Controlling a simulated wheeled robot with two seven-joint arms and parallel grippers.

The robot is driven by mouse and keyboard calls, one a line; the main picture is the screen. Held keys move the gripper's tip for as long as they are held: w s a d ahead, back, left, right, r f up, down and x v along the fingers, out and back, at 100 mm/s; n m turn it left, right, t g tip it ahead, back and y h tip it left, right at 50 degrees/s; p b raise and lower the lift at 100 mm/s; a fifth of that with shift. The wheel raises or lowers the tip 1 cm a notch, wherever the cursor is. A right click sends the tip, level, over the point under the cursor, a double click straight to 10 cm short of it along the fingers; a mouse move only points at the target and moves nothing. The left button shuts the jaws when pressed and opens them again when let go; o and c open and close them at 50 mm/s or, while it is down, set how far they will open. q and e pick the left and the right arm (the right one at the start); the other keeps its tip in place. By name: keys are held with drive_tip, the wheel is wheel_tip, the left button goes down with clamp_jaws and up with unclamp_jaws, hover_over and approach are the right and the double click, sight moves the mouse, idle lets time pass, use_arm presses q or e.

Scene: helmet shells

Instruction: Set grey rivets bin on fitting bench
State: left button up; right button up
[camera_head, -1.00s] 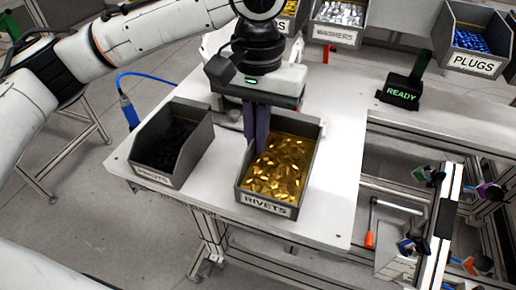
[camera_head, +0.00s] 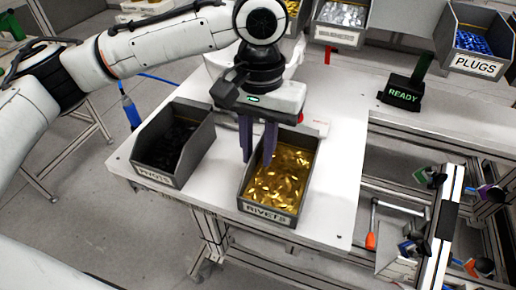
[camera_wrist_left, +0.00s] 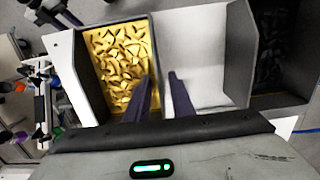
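The grey rivets bin (camera_head: 268,212), labelled RIVETS and filled with gold pieces, sits on the white tabletop (camera_head: 330,215) near its front edge. It also shows in the left wrist view (camera_wrist_left: 92,88). My left gripper (camera_head: 257,152) is open above the bin's left wall. In the left wrist view, one finger of the gripper (camera_wrist_left: 160,88) is over the gold pieces and the other is over white tabletop, with a gap between them. Contact with the wall cannot be told. My right gripper is not in view. Which surface is the fitting bench is not marked.
A grey bin of dark pieces (camera_head: 150,178) stands left of the rivets bin. Washers (camera_head: 338,37) and plugs (camera_head: 474,67) bins stand behind. A READY sign (camera_head: 403,94) is on the right bench (camera_head: 450,133), which has clear surface. White tabletop is free right of the rivets bin.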

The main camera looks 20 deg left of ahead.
use_arm(q)
wheel_tip(320, 180, up, 12)
drive_tip(key=shift+w+p, duration=0.25)
drive_tip(key=shift+p, duration=0.05)
drive_tip(key=shift+r, duration=0.1)
